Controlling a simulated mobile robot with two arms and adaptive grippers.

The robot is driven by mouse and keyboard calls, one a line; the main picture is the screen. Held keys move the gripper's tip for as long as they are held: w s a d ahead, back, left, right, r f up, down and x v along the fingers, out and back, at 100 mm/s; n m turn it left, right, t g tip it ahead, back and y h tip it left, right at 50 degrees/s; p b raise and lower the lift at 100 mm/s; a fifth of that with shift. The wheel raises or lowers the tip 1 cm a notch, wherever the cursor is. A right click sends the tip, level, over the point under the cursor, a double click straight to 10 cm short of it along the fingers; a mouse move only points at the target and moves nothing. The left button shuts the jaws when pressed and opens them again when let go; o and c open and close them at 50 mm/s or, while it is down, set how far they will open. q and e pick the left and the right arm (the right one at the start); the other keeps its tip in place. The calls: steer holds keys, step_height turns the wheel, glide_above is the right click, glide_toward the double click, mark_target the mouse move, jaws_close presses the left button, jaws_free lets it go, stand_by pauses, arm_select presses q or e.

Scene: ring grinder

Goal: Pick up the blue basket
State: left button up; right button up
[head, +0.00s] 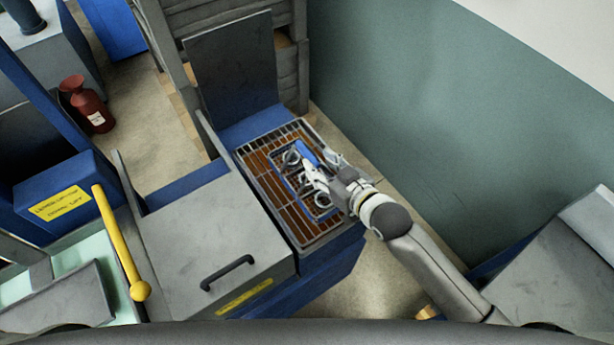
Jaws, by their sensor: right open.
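The blue basket (292,191) sits on the brown slatted bed inside a metal wire tray (263,205) at the middle of the head view. Its blue rim shows on the left and near sides, and grey metal rings (291,157) show in it. My right gripper (318,168) comes in from the right and is open over the basket's right part. It hides part of the basket, and I cannot tell whether the fingers touch it. My left gripper is not in view.
A grey machine cover with a black handle (228,272) stands left of the tray. An upright dark panel (231,66) rises behind it. A yellow lever (120,245) and a red bottle (88,105) are at left. A green wall (450,110) bounds the right.

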mark_target(309, 156)
steer(key=shift+x, duration=0.85)
steer(key=b+x, duration=0.3)
steer(key=x, duration=0.1)
steer(key=shift+w+a+f, duration=0.15)
steer(key=shift+w+f, duration=0.1)
steer(key=shift+w, duration=0.05)
steer(key=shift+w+a, duration=0.2)
steer(key=shift+w, duration=0.1)
steer(key=shift+s, duration=0.1)
steer(key=shift+r, duration=0.1)
steer(key=shift+c, duration=0.7)
jaws_close()
